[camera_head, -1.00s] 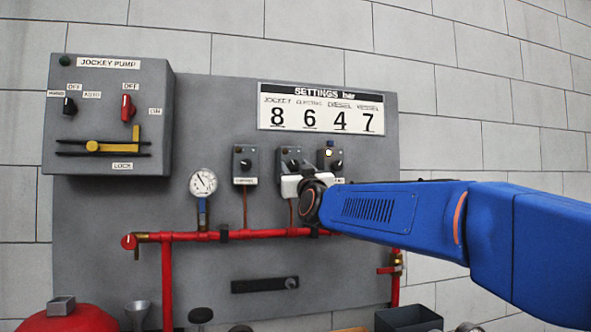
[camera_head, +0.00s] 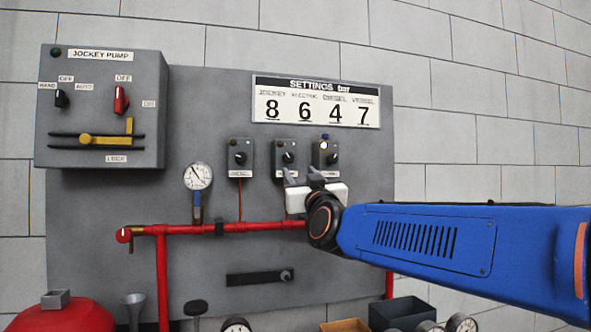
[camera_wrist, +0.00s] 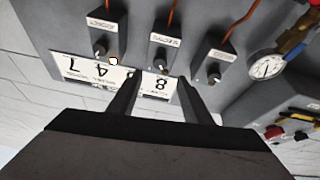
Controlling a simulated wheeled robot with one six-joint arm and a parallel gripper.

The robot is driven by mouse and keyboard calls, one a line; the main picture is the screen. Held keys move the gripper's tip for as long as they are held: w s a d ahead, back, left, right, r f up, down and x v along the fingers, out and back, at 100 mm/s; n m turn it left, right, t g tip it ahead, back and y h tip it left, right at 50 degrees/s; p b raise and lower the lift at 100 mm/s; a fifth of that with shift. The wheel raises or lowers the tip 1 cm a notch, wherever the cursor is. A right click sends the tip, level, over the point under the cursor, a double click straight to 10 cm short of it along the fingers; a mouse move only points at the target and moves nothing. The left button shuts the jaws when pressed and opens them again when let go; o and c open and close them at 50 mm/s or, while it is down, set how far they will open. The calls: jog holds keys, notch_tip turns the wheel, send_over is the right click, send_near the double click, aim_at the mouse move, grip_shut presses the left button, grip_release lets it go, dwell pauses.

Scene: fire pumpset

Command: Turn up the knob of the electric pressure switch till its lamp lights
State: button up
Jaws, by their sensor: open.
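Three grey switch boxes with dark round knobs hang on the panel: the left box (camera_head: 240,172), the middle box (camera_head: 278,147) and the right box (camera_head: 318,162). Their small labels are too blurred to tell surely which is electric. The other two boxes' lamps look dark. My gripper (camera_head: 302,175) is open and empty, just below and in front of the middle and right boxes. In the wrist view its fingers (camera_wrist: 158,80) point toward the middle knob (camera_wrist: 161,65), apart from it.
A settings board (camera_head: 316,102) above reads 8, 6, 4, 7. A red pipe (camera_head: 190,229) runs below the boxes, with a pressure gauge (camera_head: 198,177) at left. The jockey pump box (camera_head: 103,105) juts out at upper left. A dark bin (camera_head: 398,314) sits below my arm.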

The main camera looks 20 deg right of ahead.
aim_at(289, 159)
jog(key=v, duration=0.6)
jog(key=shift+s+f, duration=0.2)
jog(key=shift+s, duration=0.05)
dwell(0.6)
jog(key=x, duration=1.7)
jog(key=shift+w+r, duration=0.15)
jog(key=shift+w, duration=0.05)
jog(key=shift+c, duration=0.4)
jog(key=c, duration=1)
